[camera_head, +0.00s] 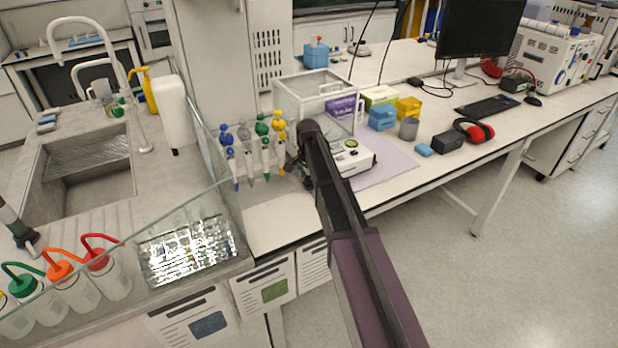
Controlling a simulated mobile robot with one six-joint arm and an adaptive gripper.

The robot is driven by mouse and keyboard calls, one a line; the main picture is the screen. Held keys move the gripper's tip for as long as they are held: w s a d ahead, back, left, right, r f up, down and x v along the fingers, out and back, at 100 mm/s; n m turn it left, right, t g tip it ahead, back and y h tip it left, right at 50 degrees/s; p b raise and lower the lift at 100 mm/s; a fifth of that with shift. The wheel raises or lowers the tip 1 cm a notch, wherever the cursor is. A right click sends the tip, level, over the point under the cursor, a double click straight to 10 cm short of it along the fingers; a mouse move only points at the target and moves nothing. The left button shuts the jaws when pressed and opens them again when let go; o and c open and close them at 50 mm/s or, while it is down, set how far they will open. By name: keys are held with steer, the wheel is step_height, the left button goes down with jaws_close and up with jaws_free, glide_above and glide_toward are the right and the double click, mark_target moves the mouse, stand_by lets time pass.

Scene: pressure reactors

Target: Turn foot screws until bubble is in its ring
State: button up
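An analytical balance (361,160) with a clear boxy draft shield stands on the white bench, on a pale lilac mat (392,166). A small greenish round or oval patch shows on its front panel; I cannot tell whether it is the display or the bubble level. The foot screws cannot be made out. My arm reaches up from the bottom and covers the balance's left front. My gripper (294,174) is small and dark at the arm's far end, just left of the balance front. I cannot tell whether its fingers are open or touch anything.
A rack of coloured pipettes (252,150) stands close left of my gripper. Blue and yellow boxes (382,117), a grey cup (408,128) and red ear defenders (475,131) lie to the right. A sink (88,165) and a glass panel are left.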

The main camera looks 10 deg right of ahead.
mark_target(308, 178)
steer(key=shift+m, duration=0.6)
steer(key=m, duration=0.3)
steer(key=shift+r+p, duration=0.4)
step_height(308, 178, up, 13)
steer(key=p, duration=1.3)
steer(key=s+f+n+b, duration=0.7)
steer(key=s+f+b, duration=0.2)
steer(key=s, duration=0.5)
steer(key=s+f+n+b, duration=0.7)
steer(key=s+f+b, duration=0.3)
steer(key=s, duration=0.5)
steer(key=shift+s, duration=0.3)
steer(key=shift+f, duration=0.1)
